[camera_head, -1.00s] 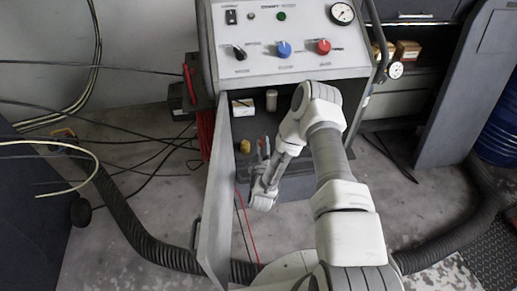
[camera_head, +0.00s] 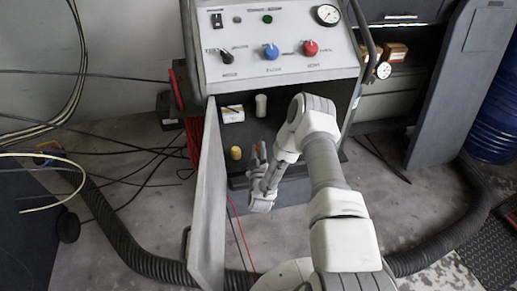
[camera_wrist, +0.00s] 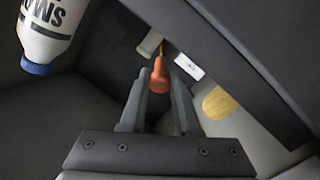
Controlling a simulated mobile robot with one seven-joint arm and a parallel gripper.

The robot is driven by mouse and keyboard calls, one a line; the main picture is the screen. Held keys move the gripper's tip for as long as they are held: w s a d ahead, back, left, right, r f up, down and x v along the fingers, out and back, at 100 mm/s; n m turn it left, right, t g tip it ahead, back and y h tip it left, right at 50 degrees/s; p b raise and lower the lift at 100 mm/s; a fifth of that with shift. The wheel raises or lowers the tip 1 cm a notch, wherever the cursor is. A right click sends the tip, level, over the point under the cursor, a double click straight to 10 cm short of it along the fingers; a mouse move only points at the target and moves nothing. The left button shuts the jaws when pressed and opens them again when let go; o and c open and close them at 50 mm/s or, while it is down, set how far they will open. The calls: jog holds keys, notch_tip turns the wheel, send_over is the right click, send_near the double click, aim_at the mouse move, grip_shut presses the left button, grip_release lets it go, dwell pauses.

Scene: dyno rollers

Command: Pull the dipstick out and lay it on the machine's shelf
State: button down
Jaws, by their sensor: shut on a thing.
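In the wrist view, an orange handle with a thin stem (camera_wrist: 160,74), which I take to be the dipstick, is between the two fingers of my gripper (camera_wrist: 161,82). The gripper is shut on it. The rest of the dipstick is hidden, and I cannot tell how far it is out. In the head view, my gripper (camera_head: 257,153) is inside the machine's open lower compartment, right of a yellow cylinder (camera_head: 236,153). The compartment's dark shelf (camera_head: 247,132) holds a white box (camera_head: 232,114) and a pale bottle (camera_head: 261,105).
The cabinet door (camera_head: 207,200) stands open on the left. The control panel (camera_head: 285,57) with knobs and a gauge overhangs the compartment. A white bottle with a blue cap (camera_wrist: 50,32) is at upper left in the wrist view. Hoses and cables lie on the floor.

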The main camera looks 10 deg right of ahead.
jog(key=c, duration=0.6)
grip_release()
jog(key=shift+o, duration=0.2)
jog(key=p+v, duration=1.1)
jog(key=v, duration=0.6)
jog(key=shift+s+p, duration=0.2)
jog(key=shift+p, duration=0.2)
jog(key=shift+a+r, duration=0.1)
